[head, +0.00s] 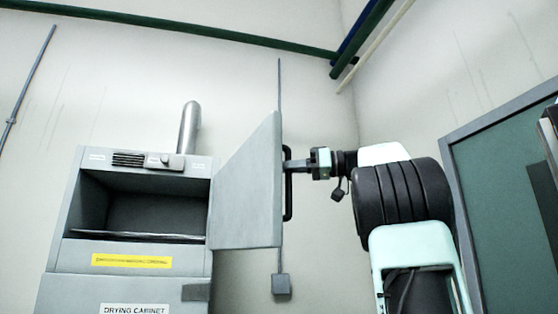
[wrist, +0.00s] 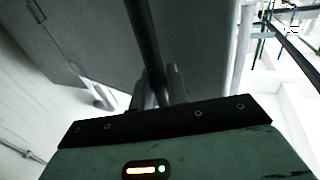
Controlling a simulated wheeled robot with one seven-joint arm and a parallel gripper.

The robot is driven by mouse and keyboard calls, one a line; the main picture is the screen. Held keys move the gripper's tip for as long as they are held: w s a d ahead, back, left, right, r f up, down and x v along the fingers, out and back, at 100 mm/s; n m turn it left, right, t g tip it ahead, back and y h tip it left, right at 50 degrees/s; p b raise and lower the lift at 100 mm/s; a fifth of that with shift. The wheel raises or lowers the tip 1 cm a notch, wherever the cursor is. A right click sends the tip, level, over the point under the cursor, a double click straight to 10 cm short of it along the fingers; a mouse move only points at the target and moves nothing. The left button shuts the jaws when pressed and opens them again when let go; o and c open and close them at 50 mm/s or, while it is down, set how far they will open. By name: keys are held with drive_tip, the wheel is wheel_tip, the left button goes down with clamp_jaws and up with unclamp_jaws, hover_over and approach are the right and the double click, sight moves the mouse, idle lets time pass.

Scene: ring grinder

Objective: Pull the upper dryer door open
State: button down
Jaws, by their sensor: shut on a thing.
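The upper dryer door (head: 247,190) is a grey panel hinged at the right side of the grey drying cabinet (head: 130,259). It stands wide open, swung out from the cabinet. The upper compartment (head: 140,205) is open to view, with a shelf or tray edge low inside. The door's black bar handle (head: 289,205) runs upright along its free edge. My gripper (head: 290,166) is at the upper part of the handle, shut on it. In the wrist view the dark handle bar (wrist: 145,45) runs down between my fingers (wrist: 163,88), with the grey door behind it.
A yellow label (head: 132,261) is under the opening, and a metal pipe (head: 189,126) rises behind the cabinet. A wall box with conduit (head: 281,284) is behind the door. A green framed panel (head: 510,190) stands at the right, beyond my arm.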

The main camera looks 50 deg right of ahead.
drive_tip(key=shift+d, duration=0.15)
drive_tip(key=c, duration=1.4)
unclamp_jaws()
drive_tip(key=shift+w, duration=0.2)
drive_tip(key=shift+c, duration=0.2)
drive_tip(key=shift+s, duration=0.1)
drive_tip(key=shift+s, duration=0.1)
drive_tip(key=v, duration=1.2)
drive_tip(key=shift+p, duration=0.3)
drive_tip(key=shift+f, duration=0.1)
